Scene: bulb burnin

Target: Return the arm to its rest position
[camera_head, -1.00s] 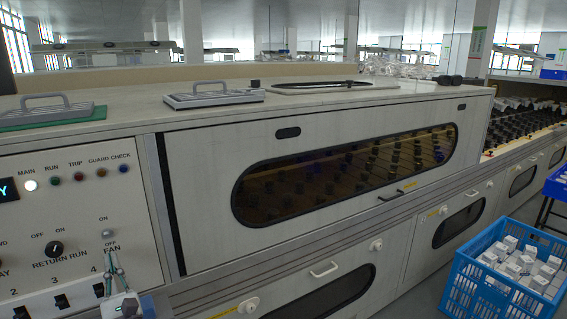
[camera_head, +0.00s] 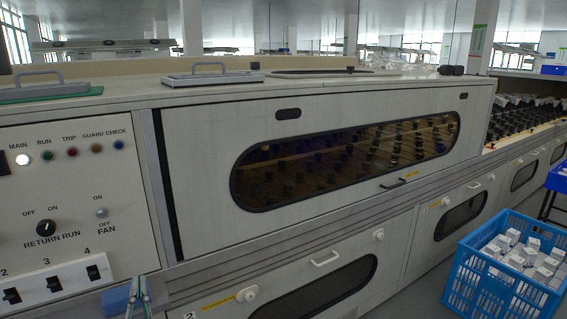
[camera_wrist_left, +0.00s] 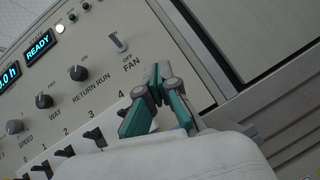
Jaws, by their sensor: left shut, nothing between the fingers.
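My left gripper (camera_head: 138,292) is at the bottom left of the head view, low in front of the control panel (camera_head: 70,190). Its fingers are shut with nothing between them. In the left wrist view the left gripper (camera_wrist_left: 157,82) points up at the panel, its closed tips showing just below the fan switch (camera_wrist_left: 119,43). Whether the tips touch the panel cannot be told. The fan switch (camera_head: 101,212) also shows in the head view, clear of the gripper. My right gripper is not in view.
The cabinet's long dark window (camera_head: 345,160) is to the right of the panel. Door handles (camera_head: 325,258) stick out below it. A blue crate (camera_head: 480,285) with white boxes stands on the floor at right. A tray with a handle (camera_head: 212,77) lies on top.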

